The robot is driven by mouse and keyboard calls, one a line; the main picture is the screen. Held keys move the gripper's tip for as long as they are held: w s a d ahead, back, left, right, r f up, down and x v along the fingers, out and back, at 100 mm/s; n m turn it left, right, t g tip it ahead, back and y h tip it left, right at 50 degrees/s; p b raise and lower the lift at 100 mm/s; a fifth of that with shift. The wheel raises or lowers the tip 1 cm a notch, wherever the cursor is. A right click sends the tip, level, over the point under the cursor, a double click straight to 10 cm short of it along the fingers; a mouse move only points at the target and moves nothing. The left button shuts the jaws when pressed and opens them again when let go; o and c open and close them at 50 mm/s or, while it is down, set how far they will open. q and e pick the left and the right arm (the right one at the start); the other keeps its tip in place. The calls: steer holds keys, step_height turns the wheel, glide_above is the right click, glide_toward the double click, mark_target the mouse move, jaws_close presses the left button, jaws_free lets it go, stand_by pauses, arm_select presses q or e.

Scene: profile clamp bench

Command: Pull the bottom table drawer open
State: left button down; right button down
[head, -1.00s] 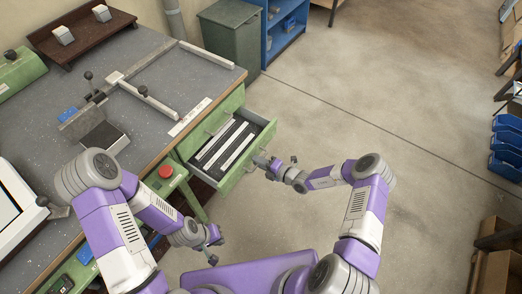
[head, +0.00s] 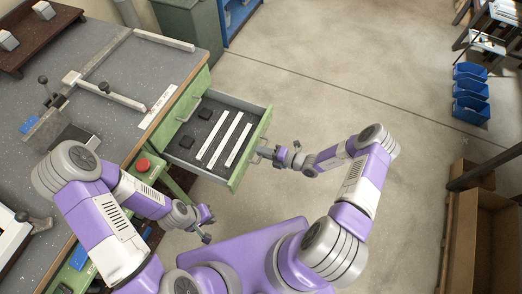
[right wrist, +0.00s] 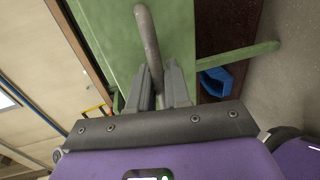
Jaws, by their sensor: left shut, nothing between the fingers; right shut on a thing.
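The green drawer (head: 236,172) sticks well out of the table's side, below another green front with its own handle (head: 188,108). Its dark inside holds pale strips (head: 224,138) and small dark blocks (head: 204,114). My right gripper (head: 266,152) is at the outer face of this drawer. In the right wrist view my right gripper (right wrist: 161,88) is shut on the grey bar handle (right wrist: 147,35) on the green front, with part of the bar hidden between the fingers. My left gripper (head: 209,224) is shut and empty, in front of the table and apart from the drawer.
The grey worktop (head: 110,55) carries a clamp frame (head: 118,92). A red button (head: 143,165) sits at the table's near edge. A grey-green cabinet (head: 190,30) stands behind. The floor (head: 330,110) to the right of the drawer is clear; blue bins (head: 470,92) stand far right.

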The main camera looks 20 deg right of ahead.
steer(key=c, duration=1.3)
jaws_free()
steer(key=shift+o, duration=0.2)
steer(key=shift+s+d, duration=0.1)
steer(key=p+v, duration=0.1)
steer(key=v, duration=0.6)
steer(key=shift+s+d, duration=0.1)
